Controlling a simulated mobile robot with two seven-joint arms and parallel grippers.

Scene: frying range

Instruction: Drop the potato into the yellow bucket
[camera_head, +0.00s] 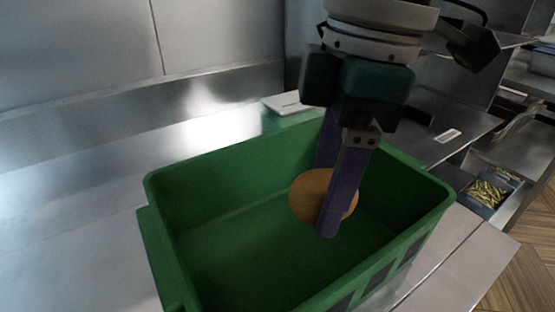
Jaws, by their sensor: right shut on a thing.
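A round orange-brown potato (309,196) is held between the purple fingers of my right gripper (330,205). The gripper points down from the upper right and is shut on the potato. The fingers partly cover it. The potato is over or inside the opening of a large green bucket (160,235); I cannot tell how far above its floor it is. The bucket looks empty apart from this. No yellow bucket is in view. My left gripper is not in view.
The green bucket stands on a steel counter (85,240) with a steel wall behind. A small green container with a pale lid (290,105) sits behind it. At right, a grey bin of fries (487,194) stands lower down. The counter left of the bucket is clear.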

